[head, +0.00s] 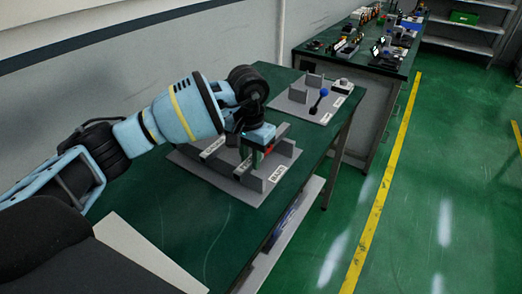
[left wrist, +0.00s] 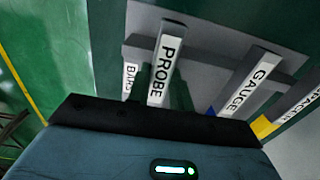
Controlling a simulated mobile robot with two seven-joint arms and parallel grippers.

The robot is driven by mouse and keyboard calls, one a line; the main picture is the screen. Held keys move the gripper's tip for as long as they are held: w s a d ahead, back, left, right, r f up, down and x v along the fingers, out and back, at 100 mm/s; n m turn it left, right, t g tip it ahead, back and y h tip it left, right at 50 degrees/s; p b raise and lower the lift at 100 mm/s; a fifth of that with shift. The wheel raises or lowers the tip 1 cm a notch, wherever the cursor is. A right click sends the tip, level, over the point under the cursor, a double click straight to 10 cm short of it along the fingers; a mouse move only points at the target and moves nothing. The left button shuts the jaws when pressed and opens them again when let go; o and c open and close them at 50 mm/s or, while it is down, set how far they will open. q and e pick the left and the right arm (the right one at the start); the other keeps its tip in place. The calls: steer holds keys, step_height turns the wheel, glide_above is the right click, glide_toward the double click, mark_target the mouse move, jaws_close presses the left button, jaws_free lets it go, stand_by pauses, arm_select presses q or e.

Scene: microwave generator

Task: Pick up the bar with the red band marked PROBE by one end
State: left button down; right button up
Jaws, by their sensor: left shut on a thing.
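The rack (head: 225,183) is a grey board with upright grey holders on the green table. Its white labels include PROBE (head: 246,164), which also shows in the left wrist view (left wrist: 163,68). My left gripper (head: 258,156) points down over the rack, beside the PROBE label, and is shut on a bar. A small red patch (head: 268,151) shows right at its fingers, which fits the bar with the red band. Most of the bar is hidden by the gripper, and I cannot tell whether it is clear of the holders.
The GAUGE label (left wrist: 247,88) stands beside PROBE, with blue (left wrist: 210,111) and yellow (left wrist: 262,127) patches near it. Another grey board (head: 300,101) with a blue-knobbed lever (head: 323,93) lies farther back. The table's (head: 150,222) near left part is mostly bare.

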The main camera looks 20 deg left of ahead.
arm_select(q)
steer(key=shift+r, duration=0.2)
steer(key=shift+r, duration=0.6)
steer(key=shift+s+d+r+b, duration=0.15)
steer(key=shift+r+b, duration=0.1)
steer(key=shift+r, duration=0.25)
steer(key=shift+s+d+r+b, duration=0.1)
steer(key=shift+s+r+b, duration=0.1)
steer(key=shift+r, duration=0.25)
steer(key=s+d, duration=0.4)
steer(key=s, duration=0.2)
steer(key=s+d+r+b, duration=0.1)
steer(key=s+d, duration=0.3)
steer(key=s, duration=0.2)
steer(key=shift+s+r, duration=0.3)
steer(key=shift+s, duration=0.05)
arm_select(e)
steer(key=shift+s+a+f, duration=0.1)
steer(key=shift+s+f, duration=0.25)
steer(key=shift+f, duration=0.2)
steer(key=shift+s+a+f, duration=0.1)
steer(key=shift+s+f, duration=0.2)
steer(key=shift+f, duration=0.25)
arm_select(q)
steer(key=shift+s+d, duration=0.1)
arm_select(e)
steer(key=shift+s, duration=0.1)
